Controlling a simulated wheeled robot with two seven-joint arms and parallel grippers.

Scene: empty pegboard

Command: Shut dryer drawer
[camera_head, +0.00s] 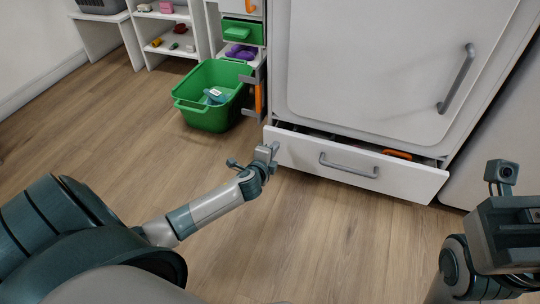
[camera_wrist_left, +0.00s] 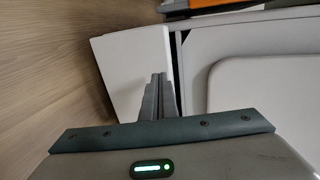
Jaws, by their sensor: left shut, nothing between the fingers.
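The white dryer (camera_head: 375,65) has a drawer (camera_head: 300,156) at its base. The drawer is pulled partly out, with a dark gap behind its front panel. A grey bar handle (camera_head: 348,167) is on the panel. My left gripper (camera_head: 268,152) is shut and empty by the left end of the drawer front; whether it touches is unclear. In the left wrist view its closed fingers (camera_wrist_left: 157,95) overlap a white panel (camera_wrist_left: 132,70), which looks like the drawer front. My right gripper (camera_head: 510,235) is at the lower right, its fingertips not clearly visible.
An orange item (camera_head: 397,154) shows inside the drawer. A green basket (camera_head: 210,95) stands on the floor left of the dryer, beside shelves (camera_head: 165,45) with small toys. The wooden floor in front of the drawer is clear.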

